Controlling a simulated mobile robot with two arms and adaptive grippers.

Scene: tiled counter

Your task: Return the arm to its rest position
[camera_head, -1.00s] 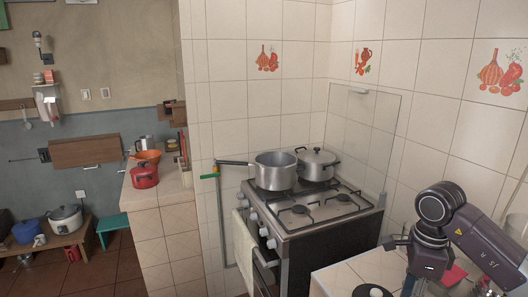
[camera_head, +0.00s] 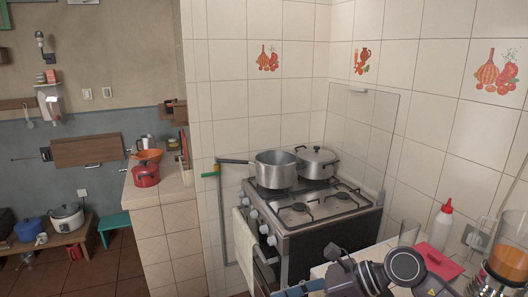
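My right arm enters at the bottom right of the head view. Its dark grey rounded wrist joints lie low over the counter (camera_head: 388,245), in front of the stove (camera_head: 330,222). The fingertips of my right gripper do not show, so I cannot see whether it holds anything. My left arm and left gripper are out of the picture.
A white bottle with a red cap (camera_head: 440,226), a clear glass (camera_head: 408,232) and a red flat item (camera_head: 437,262) are near my arm. An orange-filled jar (camera_head: 508,256) stands far right. An open pot (camera_head: 275,170) and a lidded pot (camera_head: 316,164) sit on the stove.

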